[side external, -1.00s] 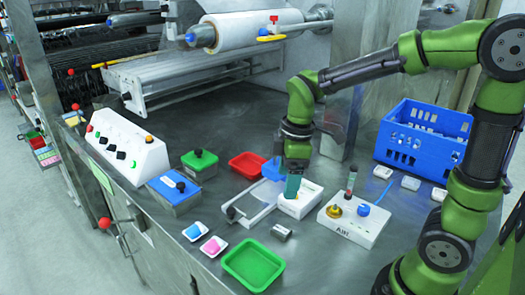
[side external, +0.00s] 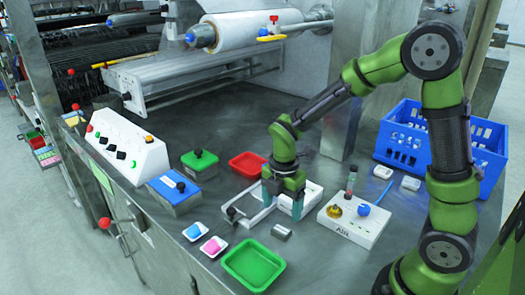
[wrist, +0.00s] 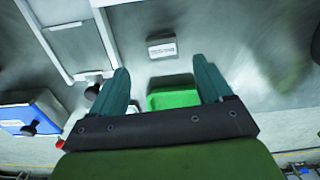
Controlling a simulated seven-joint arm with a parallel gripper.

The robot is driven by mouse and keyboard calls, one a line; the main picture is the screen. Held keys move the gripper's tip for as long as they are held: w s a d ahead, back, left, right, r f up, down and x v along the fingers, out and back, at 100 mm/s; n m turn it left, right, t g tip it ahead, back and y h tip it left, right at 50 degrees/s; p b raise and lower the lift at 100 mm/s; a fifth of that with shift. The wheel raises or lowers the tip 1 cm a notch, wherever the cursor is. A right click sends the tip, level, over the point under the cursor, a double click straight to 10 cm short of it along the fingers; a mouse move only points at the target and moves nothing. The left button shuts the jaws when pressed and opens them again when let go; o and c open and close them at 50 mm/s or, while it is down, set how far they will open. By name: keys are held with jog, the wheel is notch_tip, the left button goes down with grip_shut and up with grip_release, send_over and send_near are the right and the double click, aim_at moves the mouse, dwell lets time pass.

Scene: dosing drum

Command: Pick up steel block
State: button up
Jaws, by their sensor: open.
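The steel block (side external: 281,231) is a small grey block lying on the steel table, between the white frame and the white control box. In the wrist view the steel block (wrist: 162,48) shows a pale labelled face, ahead of and between my fingertips. My gripper (side external: 281,208) is open and empty, pointing down above the table, just behind the block in the side view. Its two green fingers also show in the wrist view (wrist: 160,68), spread apart and not touching the block.
A white frame (side external: 236,217) stands left of the block. A green tray (side external: 254,263) lies in front. A white box with knobs (side external: 352,222) is on the right, a white box (side external: 313,190) behind. Blue and pink pieces sit in small dishes at the left.

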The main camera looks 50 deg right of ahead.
aim_at(281, 230)
jog(key=shift+s+a+f, duration=0.1)
jog(key=shift+f, duration=1.7)
jog(key=shift+s+f, duration=0.1)
jog(key=shift+f, duration=1.65)
jog(key=shift+c, duration=0.4)
jog(key=c, duration=1.2)
